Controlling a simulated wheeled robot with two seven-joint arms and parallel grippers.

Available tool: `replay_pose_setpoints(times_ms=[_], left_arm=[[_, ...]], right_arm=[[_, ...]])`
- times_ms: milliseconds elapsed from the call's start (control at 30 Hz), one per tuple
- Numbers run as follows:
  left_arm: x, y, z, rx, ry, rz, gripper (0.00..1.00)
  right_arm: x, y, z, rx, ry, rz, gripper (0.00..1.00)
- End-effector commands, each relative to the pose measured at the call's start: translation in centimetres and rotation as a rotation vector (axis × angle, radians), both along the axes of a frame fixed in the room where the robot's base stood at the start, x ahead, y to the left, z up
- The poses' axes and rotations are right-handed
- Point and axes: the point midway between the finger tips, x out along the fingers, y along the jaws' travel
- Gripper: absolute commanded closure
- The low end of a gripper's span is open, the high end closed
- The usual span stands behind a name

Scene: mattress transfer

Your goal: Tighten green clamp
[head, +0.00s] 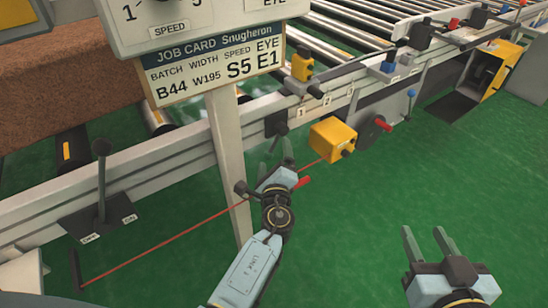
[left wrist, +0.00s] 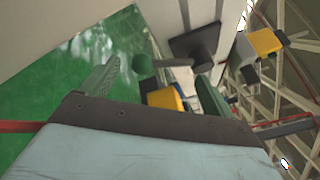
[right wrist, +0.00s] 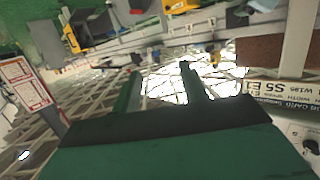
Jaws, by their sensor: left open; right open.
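A green rounded knob (left wrist: 143,65), which looks like the green clamp, shows in the left wrist view on a grey shaft from a dark plate (left wrist: 192,42). The dark plate also shows on the pale machine rail in the head view (head: 277,122), where I cannot make out the green knob. My left gripper (head: 280,145) is open and empty, pointing at the rail just below the plate. In the left wrist view its fingers (left wrist: 155,88) straddle the line to the knob, and I cannot tell whether they touch it. My right gripper (head: 424,230) is open and empty over the green floor, well away.
A yellow box (head: 330,140) and a red knob (head: 383,124) stick out from the rail right of my left gripper. The job card (head: 215,68) and its post (head: 229,165) stand close left. An off/on lever (head: 101,180) is further left. The floor at right is clear.

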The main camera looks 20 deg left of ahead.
Motion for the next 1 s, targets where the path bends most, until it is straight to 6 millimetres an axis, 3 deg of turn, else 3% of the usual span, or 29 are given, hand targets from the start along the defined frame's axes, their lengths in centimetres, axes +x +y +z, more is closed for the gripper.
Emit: replay_pose_setpoints(times_ms=[200,500,1000], left_arm=[[1.3,0.4,0.0,-0.001,0.0,-0.001,0.12],[1.4,0.5,0.0,-0.001,0.0,-0.001,0.12],[1.5,0.6,0.1,-0.002,0.0,0.001,0.76]], right_arm=[[0.3,0.3,1.3,0.024,-0.081,0.006,0.57],[0.4,0.4,1.5,0.025,-0.089,0.006,0.57],[0.4,0.4,1.5,0.025,-0.088,0.006,0.57]])
